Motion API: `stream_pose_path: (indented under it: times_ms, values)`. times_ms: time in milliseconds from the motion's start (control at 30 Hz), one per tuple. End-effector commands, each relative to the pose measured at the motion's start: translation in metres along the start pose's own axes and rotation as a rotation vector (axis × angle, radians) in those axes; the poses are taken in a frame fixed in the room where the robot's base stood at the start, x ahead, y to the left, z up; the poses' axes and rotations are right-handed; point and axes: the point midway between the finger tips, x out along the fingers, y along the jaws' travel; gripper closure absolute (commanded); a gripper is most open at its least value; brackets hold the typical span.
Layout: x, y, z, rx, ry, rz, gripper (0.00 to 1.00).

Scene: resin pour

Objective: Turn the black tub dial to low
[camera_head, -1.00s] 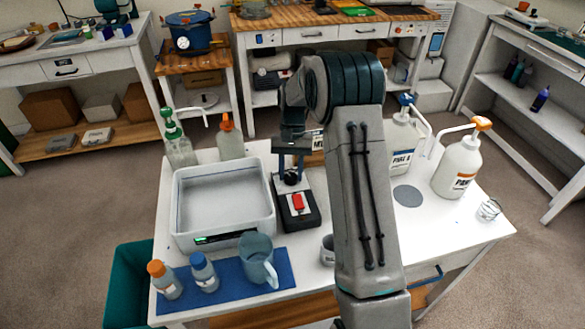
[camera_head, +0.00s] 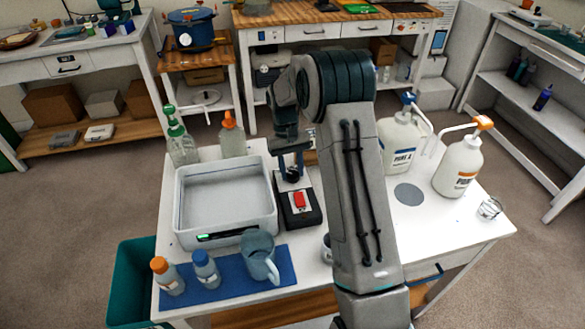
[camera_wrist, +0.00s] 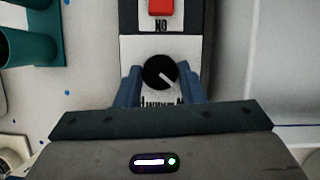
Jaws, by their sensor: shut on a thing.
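The black dial (camera_wrist: 160,72) sits on a white panel of a narrow black unit (camera_wrist: 128,18). Its white pointer line points to the lower right in the wrist view. Lettering just below the dial is partly hidden by my gripper, so I cannot read it. My gripper (camera_wrist: 160,88) has its two blue fingers on either side of the dial, shut on it. In the head view my gripper (camera_head: 291,167) is low over the back part of the unit and mostly hides the dial.
A red switch (camera_head: 299,199) is at the unit's front. A white tub (camera_head: 225,238) stands close on the left. A blue mat (camera_head: 228,290) holds a mug (camera_head: 260,257) and two bottles. Two pump jugs (camera_head: 402,143) stand on the right, beyond my arm.

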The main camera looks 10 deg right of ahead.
Motion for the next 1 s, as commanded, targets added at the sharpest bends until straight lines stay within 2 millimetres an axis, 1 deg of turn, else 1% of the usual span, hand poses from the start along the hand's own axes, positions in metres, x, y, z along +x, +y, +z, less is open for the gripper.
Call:
stream_pose_path:
  times_ms: [167,200,267,300,567,667,767,867,1000]
  values:
    - [0.000,0.000,0.000,0.001,0.001,-0.001,0.87]
    - [0.000,0.000,0.000,0.001,0.001,-0.001,0.62]
    - [0.000,0.000,0.000,0.001,0.001,-0.001,0.45]
    - [0.000,0.000,0.000,0.001,0.001,-0.001,0.43]
    - [-0.001,0.000,0.000,0.002,0.001,-0.001,0.43]
    - [-0.006,0.000,-0.001,0.002,0.001,-0.001,0.43]
    - [-0.020,0.000,-0.001,0.002,0.004,-0.001,0.43]
    - [-0.041,0.000,-0.002,0.002,0.005,-0.001,0.43]
    - [-0.075,0.000,-0.001,0.002,0.005,-0.001,0.43]
